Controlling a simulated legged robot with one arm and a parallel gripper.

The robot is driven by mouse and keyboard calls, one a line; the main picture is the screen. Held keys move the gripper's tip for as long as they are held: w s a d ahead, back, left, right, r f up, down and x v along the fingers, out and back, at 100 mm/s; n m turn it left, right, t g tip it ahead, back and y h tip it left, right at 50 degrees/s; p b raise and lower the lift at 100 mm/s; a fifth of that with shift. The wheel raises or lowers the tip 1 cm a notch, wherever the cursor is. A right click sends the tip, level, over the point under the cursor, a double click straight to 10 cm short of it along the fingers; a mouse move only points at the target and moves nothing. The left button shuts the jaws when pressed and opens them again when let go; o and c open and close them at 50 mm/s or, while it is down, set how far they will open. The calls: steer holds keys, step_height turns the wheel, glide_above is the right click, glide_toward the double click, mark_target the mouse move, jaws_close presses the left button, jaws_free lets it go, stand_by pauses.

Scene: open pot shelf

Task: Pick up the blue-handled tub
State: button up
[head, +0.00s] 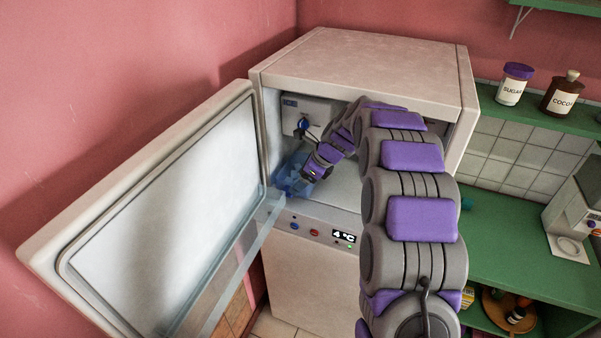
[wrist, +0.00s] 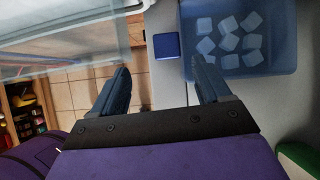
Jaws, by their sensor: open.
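The tub (head: 287,180) is translucent blue and sits inside the open white cabinet, at the left of its floor. In the wrist view the tub (wrist: 285,25) is at the upper right and holds several pale ice cubes. Its solid blue square handle (wrist: 167,46) sticks out on the left side. My gripper (wrist: 160,66) is open and empty, with the handle ahead of the gap between its two fingers, nearer the right finger. No contact shows. In the head view my gripper (head: 308,177) is at the tub's right front and partly hides it.
The cabinet door (head: 160,210) stands wide open on the left, with a clear shelf (head: 235,265) on it. A grey dispenser unit (head: 310,112) hangs above the tub. A control panel (head: 315,231) reading 4 °C runs below the opening. A green counter (head: 510,240) lies to the right.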

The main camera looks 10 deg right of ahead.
steer(key=shift+m, duration=0.3)
steer(key=w+f, duration=0.1)
steer(key=w+a+f, duration=0.1)
steer(key=f, duration=0.1)
steer(key=shift+w+f+b, duration=0.1)
steer(key=shift+f+b, duration=0.2)
steer(key=shift+b, duration=0.1)
steer(key=x, duration=0.4)
steer(key=shift+w+a+r+b, duration=0.1)
steer(key=shift+r+b, duration=0.05)
steer(key=shift+b, duration=0.15)
steer(key=shift+r, duration=0.15)
steer(key=shift+d, duration=0.2)
steer(key=c, duration=0.8)
steer(key=shift+a, duration=0.1)
steer(key=c, duration=0.5)
steer(key=shift+r, duration=0.1)
